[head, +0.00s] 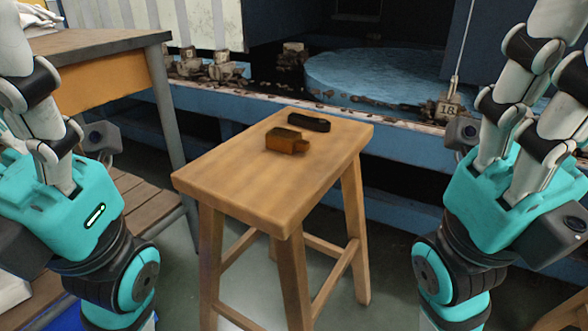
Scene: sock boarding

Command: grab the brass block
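The brass block (286,140) is a small brownish-gold block with a smaller part sticking out on its right side. It lies on the wooden stool (240,185), near the middle of the seat. My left arm shows at the left edge and my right arm at the right edge. Both stand apart from the stool and the block. The fingertips of neither gripper show, so their opening is not visible.
A black oblong object (309,122) lies on the stool just behind the block. A wooden-topped table (95,42) stands at the left. A blue machine with a round blue platform (375,75) is behind the stool. The front of the seat is clear.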

